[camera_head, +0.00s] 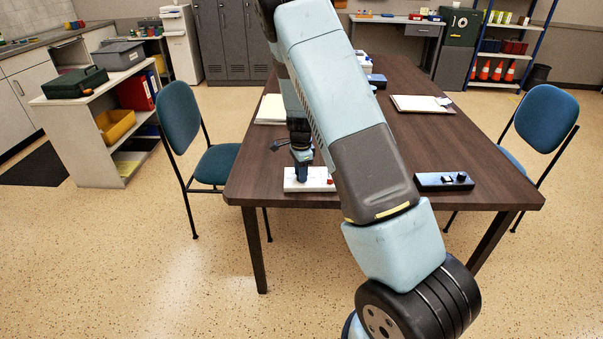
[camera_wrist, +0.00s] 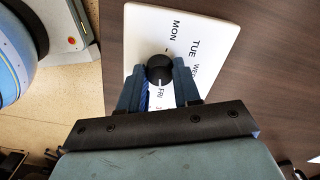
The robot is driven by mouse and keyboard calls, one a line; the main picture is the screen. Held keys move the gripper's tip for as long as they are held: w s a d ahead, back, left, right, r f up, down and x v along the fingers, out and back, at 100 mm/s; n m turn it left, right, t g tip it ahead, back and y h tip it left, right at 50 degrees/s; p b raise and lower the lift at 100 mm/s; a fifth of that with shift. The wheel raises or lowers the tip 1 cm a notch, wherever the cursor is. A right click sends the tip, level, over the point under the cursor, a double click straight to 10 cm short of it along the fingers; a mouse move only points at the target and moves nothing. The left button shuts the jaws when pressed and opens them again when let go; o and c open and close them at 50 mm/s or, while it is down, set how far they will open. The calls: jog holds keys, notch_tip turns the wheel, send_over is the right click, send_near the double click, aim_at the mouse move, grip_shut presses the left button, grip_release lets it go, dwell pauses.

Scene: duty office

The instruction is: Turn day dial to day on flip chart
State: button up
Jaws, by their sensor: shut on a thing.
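The day dial is a black round knob (camera_wrist: 160,68) on a white plate (camera_wrist: 205,28) marked MON, TUE, WED and FRI; other marks are hidden or partly covered. A white line on the knob's lower side points toward FRI. My gripper (camera_wrist: 160,72) is shut on the knob, one finger on each side. In the head view the white plate (camera_head: 292,184) lies at the table's near left edge, with my gripper (camera_head: 302,176) down on it. I cannot make out a flip chart with a day on it in either view.
The dark wooden table (camera_head: 400,150) also holds a black box with knobs (camera_head: 444,181), a clipboard (camera_head: 420,103) and papers (camera_head: 271,109). Blue chairs stand left (camera_head: 180,125) and right (camera_head: 545,118). My arm hides the table's middle.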

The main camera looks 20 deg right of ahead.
dwell(0.3)
jog(key=o, duration=1.1)
jog(key=shift+c, duration=0.2)
jog(key=shift+r, duration=0.1)
notch_tip(320, 180, up, 14)
jog(key=shift+f, duration=0.25)
